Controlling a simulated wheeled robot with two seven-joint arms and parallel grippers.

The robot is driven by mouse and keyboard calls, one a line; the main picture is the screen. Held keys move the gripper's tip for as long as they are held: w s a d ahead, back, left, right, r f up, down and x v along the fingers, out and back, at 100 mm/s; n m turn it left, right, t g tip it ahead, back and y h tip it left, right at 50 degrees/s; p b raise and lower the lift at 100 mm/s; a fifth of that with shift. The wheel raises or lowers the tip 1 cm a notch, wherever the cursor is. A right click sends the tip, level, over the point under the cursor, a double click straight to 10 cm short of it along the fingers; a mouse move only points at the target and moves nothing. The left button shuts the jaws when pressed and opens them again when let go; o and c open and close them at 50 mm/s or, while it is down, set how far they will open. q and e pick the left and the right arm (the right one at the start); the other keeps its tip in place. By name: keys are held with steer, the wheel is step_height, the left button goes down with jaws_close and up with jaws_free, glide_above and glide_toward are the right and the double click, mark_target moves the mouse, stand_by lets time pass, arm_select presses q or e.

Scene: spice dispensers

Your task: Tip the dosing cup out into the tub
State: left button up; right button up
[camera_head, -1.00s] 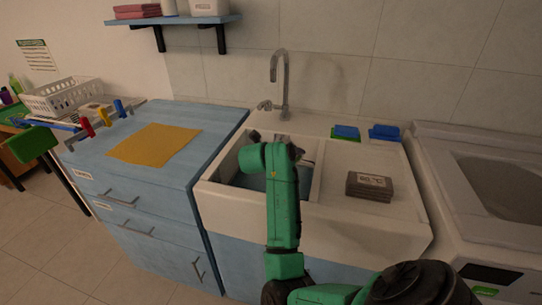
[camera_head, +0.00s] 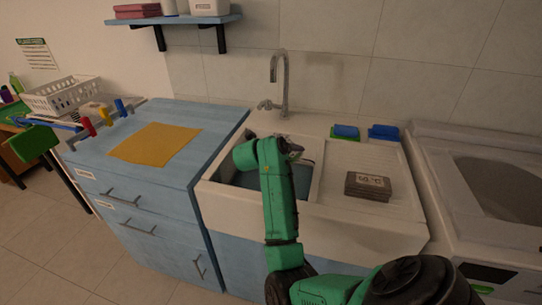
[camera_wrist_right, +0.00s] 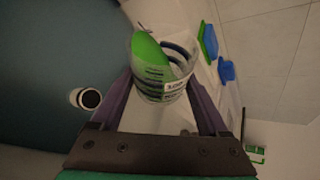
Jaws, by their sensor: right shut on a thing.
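My right gripper (camera_wrist_right: 165,105) is shut on a clear round dosing cup (camera_wrist_right: 178,92) with dark rings and a white label. The cup shows between the fingers in the right wrist view, with something green in it or seen through it. In the head view the gripper (camera_head: 292,150) is over the sink, mostly hidden by my green arm, and the cup cannot be made out. A blue surface (camera_head: 248,180) shows in the sink basin. A broad dark teal surface (camera_wrist_right: 50,60) fills the left of the wrist view; I cannot tell whether either is the tub. My left gripper is not in view.
The sink (camera_head: 335,205) has a tap (camera_head: 284,80) behind it. A grey stack (camera_head: 368,186) and blue and green sponges (camera_head: 384,132) are on its right side. A yellow mat (camera_head: 153,143) lies on the blue cabinet. A small white-and-black round thing (camera_wrist_right: 88,98) shows in the wrist view.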

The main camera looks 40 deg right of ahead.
steer(key=shift+w+r+n+g+h+p, duration=0.15)
steer(key=shift+r+n+g+h+p, duration=0.25)
steer(key=shift+r+n+g+p, duration=0.4)
stand_by(1.4)
steer(key=shift+w+a+r+n+g+h+p, duration=0.15)
steer(key=shift+w+r+n+g+p, duration=0.1)
steer(key=shift+w+p, duration=0.1)
steer(key=shift+w+a+r+n+g+h+p, duration=0.1)
steer(key=shift+w+a+n+g+h+p, duration=0.05)
steer(key=shift+w+n+p, duration=0.15)
stand_by(0.6)
steer(key=shift+w+a+r+n+g+h+p, duration=0.1)
steer(key=shift+w+r+n+g+h+p, duration=0.3)
steer(key=shift+r+n+g+p, duration=0.15)
stand_by(1.3)
